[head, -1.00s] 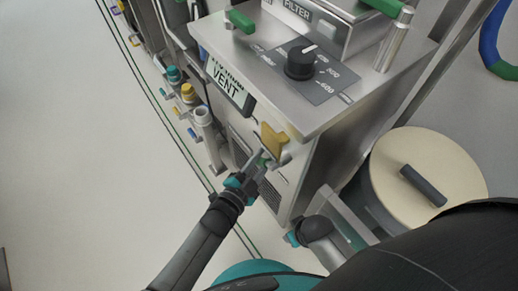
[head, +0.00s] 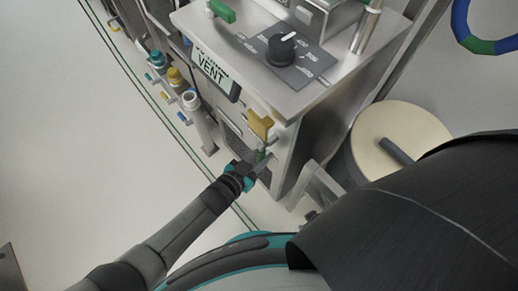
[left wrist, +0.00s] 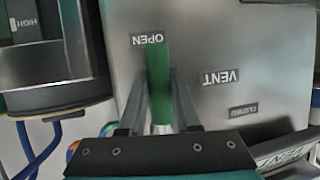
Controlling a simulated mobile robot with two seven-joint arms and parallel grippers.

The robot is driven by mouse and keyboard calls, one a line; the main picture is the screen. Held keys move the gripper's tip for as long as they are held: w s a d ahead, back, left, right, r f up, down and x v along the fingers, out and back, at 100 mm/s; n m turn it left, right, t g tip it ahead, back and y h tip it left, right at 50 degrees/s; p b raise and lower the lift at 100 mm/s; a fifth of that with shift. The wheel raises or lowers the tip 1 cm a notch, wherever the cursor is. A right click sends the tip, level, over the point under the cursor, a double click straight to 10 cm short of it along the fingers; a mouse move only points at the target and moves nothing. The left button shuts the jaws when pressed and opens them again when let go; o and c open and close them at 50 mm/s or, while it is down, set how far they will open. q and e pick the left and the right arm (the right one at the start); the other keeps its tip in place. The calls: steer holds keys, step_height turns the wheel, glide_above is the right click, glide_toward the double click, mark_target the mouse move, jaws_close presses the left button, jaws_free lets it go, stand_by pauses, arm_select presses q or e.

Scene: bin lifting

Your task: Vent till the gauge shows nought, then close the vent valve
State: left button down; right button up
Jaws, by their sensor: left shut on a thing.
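The green vent valve handle (left wrist: 158,82) stands between the fingers of my left gripper (left wrist: 158,125) in the left wrist view. The handle's far end lies at the OPEN label (left wrist: 147,39); the CLOSED label (left wrist: 243,110) is off to the right. In the head view my left gripper (head: 258,160) is shut on this handle on the cabinet's front, just below a yellow handle (head: 260,124). A dark-framed panel (head: 215,72) reads VENT; its upper line is unreadable. I cannot make out a gauge reading. My right gripper is not in view.
The steel cabinet top carries a black knob (head: 283,49) and a green lever (head: 222,11). A drum with a cream lid (head: 400,125) stands to the right. Pipe stubs with coloured caps (head: 190,98) stand left of the cabinet.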

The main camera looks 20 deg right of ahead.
arm_select(q)
steer(key=shift+s, duration=0.2)
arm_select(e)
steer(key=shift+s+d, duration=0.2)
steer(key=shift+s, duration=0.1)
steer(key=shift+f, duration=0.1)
arm_select(q)
steer(key=c, duration=0.6)
jaws_free()
